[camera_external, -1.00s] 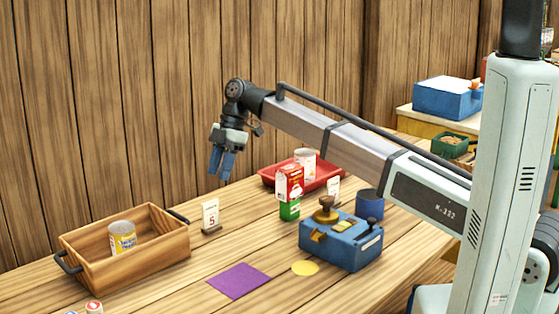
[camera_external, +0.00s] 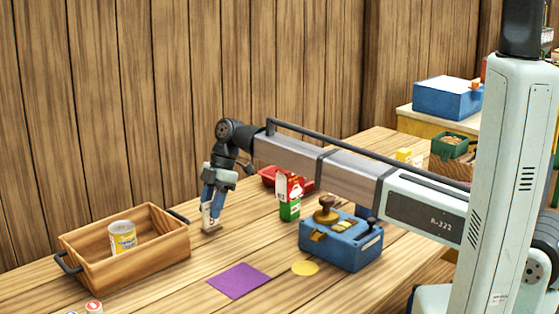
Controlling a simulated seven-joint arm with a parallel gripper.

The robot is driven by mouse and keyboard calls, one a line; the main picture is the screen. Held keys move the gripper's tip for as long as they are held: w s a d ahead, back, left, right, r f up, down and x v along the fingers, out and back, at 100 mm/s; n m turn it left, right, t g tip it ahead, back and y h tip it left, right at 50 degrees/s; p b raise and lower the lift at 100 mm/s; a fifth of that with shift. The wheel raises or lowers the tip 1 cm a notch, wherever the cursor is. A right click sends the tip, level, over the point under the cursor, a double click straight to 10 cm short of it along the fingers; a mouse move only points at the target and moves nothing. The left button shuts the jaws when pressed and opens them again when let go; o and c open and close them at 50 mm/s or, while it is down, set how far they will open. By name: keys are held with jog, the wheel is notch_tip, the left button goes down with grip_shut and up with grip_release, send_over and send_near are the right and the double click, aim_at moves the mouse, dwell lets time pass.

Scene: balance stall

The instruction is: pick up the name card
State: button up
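The name card (camera_external: 206,219) is a small white upright card on a dark base, standing on the table right of the wooden crate. My gripper (camera_external: 212,205) points down at it, with its blue fingers at the card's upper part and covering much of it. The fingers overlap the card in this view. I cannot tell whether they are pressed on it or still apart. The card's base appears to rest on the table.
A wooden crate (camera_external: 140,272) holding a yellow tin (camera_external: 122,238) stands close on the left. A red tray (camera_external: 268,177) is behind.

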aim_at(210, 225)
jog(key=shift+x, duration=1.45)
jog(key=shift+c, duration=0.4)
grip_shut()
